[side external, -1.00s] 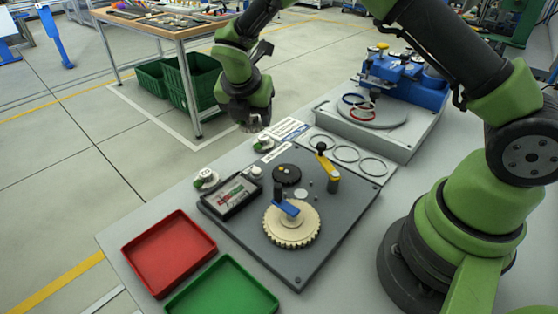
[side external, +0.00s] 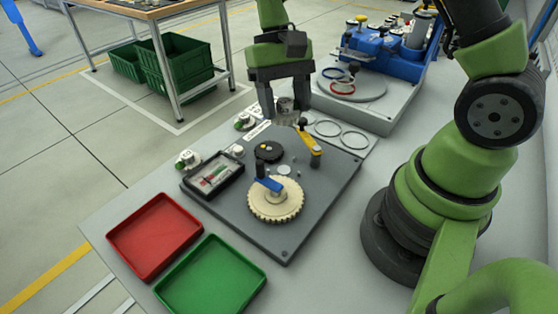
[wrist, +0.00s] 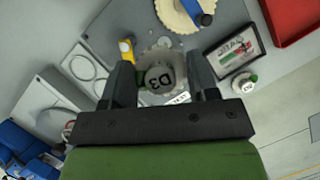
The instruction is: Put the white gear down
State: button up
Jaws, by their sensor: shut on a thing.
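My gripper (side external: 282,104) is shut on the white gear (side external: 288,112), a pale grey-white toothed disc. In the side external view the gear is small and partly hidden by the fingers. It is held over the back edge of the dark grey plate (side external: 300,215); the gap below it is hard to judge.
A cream gear (side external: 262,210) with a blue lever (side external: 268,185) sits on the plate. A yellow lever (side external: 312,148), a black disc (side external: 268,152) and a display box (side external: 213,177) are nearby. Red (side external: 112,238) and green (side external: 165,285) trays stand in front. Flat rings (side external: 346,136) lie behind.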

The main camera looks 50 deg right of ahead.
jog(key=m, duration=0.2)
jog(key=f+m+y, duration=0.1)
jog(key=f+m+t, duration=0.1)
jog(key=m, duration=0.1)
jog(key=shift+s+a+f+m+y, duration=0.15)
jog(key=shift+a+m+y, duration=0.05)
jog(key=shift+m+y, duration=0.1)
send_over(283, 176)
jog(key=d, duration=0.1)
jog(key=shift+m, duration=0.4)
jog(key=f, duration=0.5)
jog(key=shift+w+d+f, duration=0.2)
jog(key=shift+w, duration=0.15)
jog(key=shift+t, duration=0.3)
jog(key=shift+f, duration=2.3)
jog(key=shift+f, duration=0.15)
